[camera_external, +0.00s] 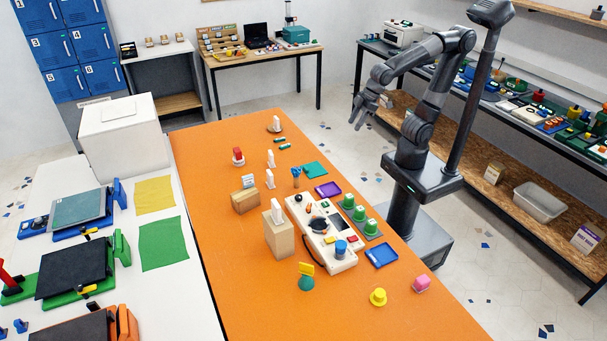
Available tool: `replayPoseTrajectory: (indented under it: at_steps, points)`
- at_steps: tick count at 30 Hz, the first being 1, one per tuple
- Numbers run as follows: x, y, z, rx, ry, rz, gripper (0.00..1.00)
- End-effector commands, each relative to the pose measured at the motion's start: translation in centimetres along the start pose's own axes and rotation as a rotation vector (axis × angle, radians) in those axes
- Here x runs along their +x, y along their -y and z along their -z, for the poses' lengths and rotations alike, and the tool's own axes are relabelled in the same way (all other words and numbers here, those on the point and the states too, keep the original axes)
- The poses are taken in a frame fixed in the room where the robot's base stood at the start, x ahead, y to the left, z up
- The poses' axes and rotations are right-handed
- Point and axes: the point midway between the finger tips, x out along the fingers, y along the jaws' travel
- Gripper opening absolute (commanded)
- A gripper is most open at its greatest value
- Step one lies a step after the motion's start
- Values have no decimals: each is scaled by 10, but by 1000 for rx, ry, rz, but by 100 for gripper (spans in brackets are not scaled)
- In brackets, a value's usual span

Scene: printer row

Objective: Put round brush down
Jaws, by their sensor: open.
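My gripper (358,119) is open, with its fingers apart and pointing down. Nothing shows between the fingers. In the picture it hangs over the floor beyond the far right edge of the orange table (215,200), with my arm bent above. I cannot make out a round brush for sure; the items on the table are too small to tell. Two small dark green rods (281,147) lie near the table's far end. A small blue item (296,172) stands near the middle, beside a teal square (315,170).
A white console (320,235) stands on the table, with green domes (360,214) beside it. A purple tray (328,189), a blue tray (382,256) and wooden blocks (279,238) stand nearby. The table's near left part is bare. A loaded bench (480,95) runs behind my arm.

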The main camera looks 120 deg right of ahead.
Motion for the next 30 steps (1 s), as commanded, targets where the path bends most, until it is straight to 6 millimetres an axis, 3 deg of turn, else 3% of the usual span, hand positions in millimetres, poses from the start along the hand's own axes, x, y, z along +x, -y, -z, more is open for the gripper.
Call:
replayPoseTrajectory:
  at_steps: [1,6,12,30]
  points:
    - [-12,0,-14,-24,-13,13,47]
    - [-37,3,-54,-107,-31,47,47]
    - [-49,4,-80,-163,-42,69,47]
    - [-50,4,-84,-172,-42,72,47]
